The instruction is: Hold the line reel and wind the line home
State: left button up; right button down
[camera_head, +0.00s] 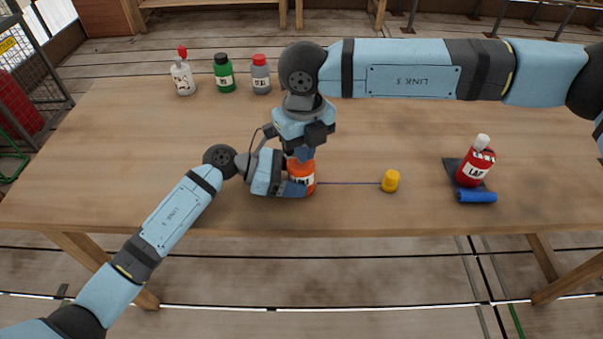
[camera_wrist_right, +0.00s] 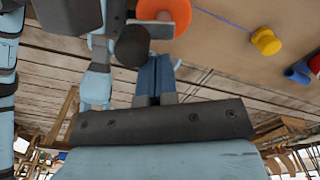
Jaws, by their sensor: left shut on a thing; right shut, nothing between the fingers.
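The orange line reel (camera_head: 302,178) stands upright on the wooden table, with a pale label on its side. My left gripper (camera_head: 293,188) is shut on the reel from the left. A thin dark line runs out from the reel to the right, to a yellow bobbin-like piece (camera_head: 391,181) on the table; this piece also shows in the right wrist view (camera_wrist_right: 266,41). My right gripper (camera_head: 304,153) points down just over the top of the reel, its fingers shut and empty. In the right wrist view its blue fingers (camera_wrist_right: 154,75) lie close to the orange reel top (camera_wrist_right: 168,12). Whether they touch it I cannot tell.
A white bottle with a red cap (camera_head: 182,78), a green bottle (camera_head: 224,74) and a grey bottle (camera_head: 261,76) stand at the back left. The table's front right is clear.

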jog(key=shift+w+a, duration=0.2)
jog(key=shift+a, duration=0.6)
dwell(0.8)
jog(key=shift+w+a, duration=0.3)
jog(key=shift+a, duration=0.15)
dwell(0.4)
jog(key=shift+s+d, duration=0.1)
jog(key=shift+s, duration=0.15)
jog(key=shift+r, duration=0.15)
notch_tip(320, 180, up, 7)
dwell(0.7)
dwell(0.4)
jog(key=shift+s+a+f, duration=0.1)
jog(key=shift+a+f, duration=0.1)
jog(key=shift+f, duration=0.85)
jog(key=shift+a+f, duration=0.15)
jog(key=shift+f, duration=0.85)
